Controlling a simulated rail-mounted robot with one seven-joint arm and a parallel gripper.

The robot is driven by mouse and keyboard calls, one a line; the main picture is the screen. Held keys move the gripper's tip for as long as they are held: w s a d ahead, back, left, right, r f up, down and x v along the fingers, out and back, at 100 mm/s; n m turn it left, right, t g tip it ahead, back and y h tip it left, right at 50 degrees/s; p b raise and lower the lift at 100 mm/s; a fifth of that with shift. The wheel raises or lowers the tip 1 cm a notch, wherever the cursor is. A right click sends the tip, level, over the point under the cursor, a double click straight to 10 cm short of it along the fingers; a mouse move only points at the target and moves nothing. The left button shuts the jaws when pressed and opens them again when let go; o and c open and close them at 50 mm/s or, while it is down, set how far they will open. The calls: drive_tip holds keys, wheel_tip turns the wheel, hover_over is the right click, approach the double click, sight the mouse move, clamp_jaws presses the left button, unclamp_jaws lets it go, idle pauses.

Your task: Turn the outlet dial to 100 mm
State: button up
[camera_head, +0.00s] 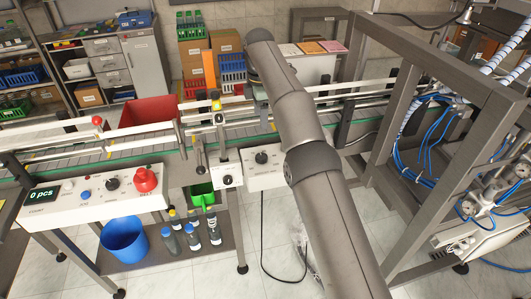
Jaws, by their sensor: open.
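Several dials show, and I cannot tell for sure which is the outlet dial. A small dark dial (228,180) is on a white plate hanging at the front edge of the conveyor. A black knob (262,157) sits on a pale box just right of it, close beside my arm in the picture. Another black knob (112,183) is on the left control panel. Their scale marks are too small to read. My arm crosses the picture from the lower right to the top middle. My gripper is not seen.
The conveyor (75,160) with its rails runs across the middle. The left control panel (75,209) carries a red button (145,180) and a display reading 0 pcs. A blue bin (123,240) and several bottles stand below. A grey frame (407,185) with blue hoses is right.

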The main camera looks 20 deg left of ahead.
sight(261, 156)
wheel_tip(261, 156, down, 16)
drive_tip(key=shift+f+b, duration=0.1)
drive_tip(key=shift+b, duration=1.1)
drive_tip(key=c, duration=1)
